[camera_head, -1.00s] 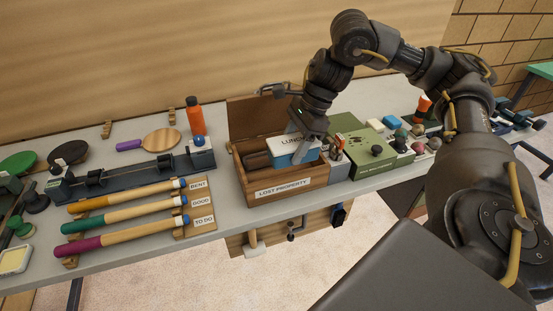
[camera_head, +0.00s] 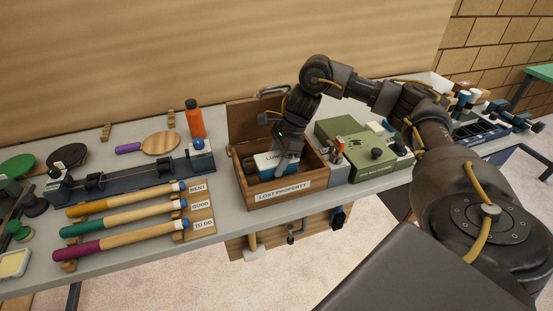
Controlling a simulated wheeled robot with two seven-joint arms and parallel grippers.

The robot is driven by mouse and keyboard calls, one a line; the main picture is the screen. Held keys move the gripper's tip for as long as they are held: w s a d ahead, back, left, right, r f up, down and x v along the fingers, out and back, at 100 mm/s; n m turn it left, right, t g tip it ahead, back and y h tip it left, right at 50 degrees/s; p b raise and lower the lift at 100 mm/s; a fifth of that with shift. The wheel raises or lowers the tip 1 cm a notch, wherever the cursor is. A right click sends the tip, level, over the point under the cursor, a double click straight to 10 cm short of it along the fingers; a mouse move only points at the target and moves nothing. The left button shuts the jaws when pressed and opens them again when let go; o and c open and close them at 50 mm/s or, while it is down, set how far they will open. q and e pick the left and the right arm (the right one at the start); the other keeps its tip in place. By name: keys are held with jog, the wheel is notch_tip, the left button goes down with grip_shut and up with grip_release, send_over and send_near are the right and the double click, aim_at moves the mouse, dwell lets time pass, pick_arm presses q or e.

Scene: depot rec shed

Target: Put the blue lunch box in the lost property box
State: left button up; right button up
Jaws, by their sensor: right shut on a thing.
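The lost property box (camera_head: 275,195) is an open wooden box with its lid raised at the back, on the bench in the head view. The blue lunch box (camera_head: 270,170), with a white label, is inside its opening, slightly tilted, near the middle. A dark item lies beside it at the left of the box. My right gripper (camera_head: 286,158) reaches down into the box and is shut on the lunch box. Its fingertips are partly hidden, and I cannot tell whether the lunch box touches the box floor. My left gripper is not in view.
A green machine (camera_head: 362,150) stands just right of the box. An orange bottle (camera_head: 195,119) and a dark rack (camera_head: 130,178) stand to the left. Several coloured-handled sticks lie in front of the rack. The bench's front edge runs close before the box.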

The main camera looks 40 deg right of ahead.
jog(key=shift+f+b, duration=0.6)
jog(key=shift+f, duration=0.1)
jog(key=o, duration=0.8)
jog(key=shift+r, duration=0.1)
jog(key=shift+r, duration=0.15)
jog(key=p+v, duration=0.1)
jog(key=v, duration=0.7)
jog(key=shift+a+r+p, duration=0.15)
jog(key=shift+a+p, duration=0.05)
jog(key=shift+p, duration=0.15)
